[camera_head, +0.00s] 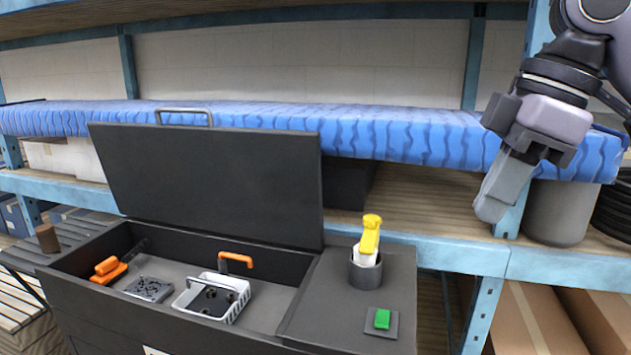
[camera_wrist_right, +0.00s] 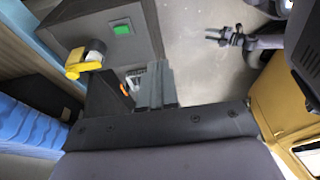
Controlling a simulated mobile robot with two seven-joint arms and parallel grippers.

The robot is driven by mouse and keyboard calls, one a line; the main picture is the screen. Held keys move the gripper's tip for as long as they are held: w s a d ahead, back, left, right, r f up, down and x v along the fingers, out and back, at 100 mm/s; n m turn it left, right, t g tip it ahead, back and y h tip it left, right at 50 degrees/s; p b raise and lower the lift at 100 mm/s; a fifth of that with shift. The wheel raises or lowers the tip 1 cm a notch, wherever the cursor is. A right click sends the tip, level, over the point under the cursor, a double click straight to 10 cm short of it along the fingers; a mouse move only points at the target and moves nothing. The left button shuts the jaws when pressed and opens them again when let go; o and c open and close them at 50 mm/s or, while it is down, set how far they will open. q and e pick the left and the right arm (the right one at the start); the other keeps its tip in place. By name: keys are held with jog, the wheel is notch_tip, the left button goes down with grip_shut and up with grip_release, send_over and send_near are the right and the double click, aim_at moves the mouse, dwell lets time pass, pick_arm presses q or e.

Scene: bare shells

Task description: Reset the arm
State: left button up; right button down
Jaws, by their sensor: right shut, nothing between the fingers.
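My right arm comes in from the top right of the head view. Its gripper (camera_head: 492,203) points down in front of the shelf, to the right of the open dark box (camera_head: 205,180), shut and empty. In the right wrist view the gripper's fingers (camera_wrist_right: 155,85) are together with nothing between them.
The box holds a white basket (camera_head: 213,297), an orange-handled tool (camera_head: 108,270) and a fan-like part (camera_head: 149,289). A green button (camera_head: 382,318) is on its right top. Blue shelf beams (camera_head: 450,254) and a grey bin (camera_head: 558,212) stand close to the right arm.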

jog(key=s+a+f+m+t+y, duration=0.15)
jog(key=a+f, duration=0.25)
jog(key=f, duration=1.1)
jog(key=s+a+f+m+g, duration=0.15)
jog(key=a+f, duration=0.25)
jog(key=f, duration=1)
jog(key=s+d+f+m+t+h, duration=0.1)
jog(key=s+d+f+m+h, duration=0.1)
jog(key=s+d+f+m, duration=0.55)
jog(key=s+d+f+m+t+h, duration=0.1)
jog(key=s+d+f+m+h, duration=0.2)
jog(key=s+d+f, duration=0.5)
jog(key=w+a+f+n+t+y, duration=0.1)
jog(key=w+a+f+t+y, duration=0.1)
jog(key=w+a+f+t, duration=0.2)
jog(key=shift+w+a+f+t, duration=0.35)
jog(key=shift+a+f+t, duration=0.75)
jog(key=shift+f+t, duration=0.75)
jog(key=shift+y, duration=0.25)
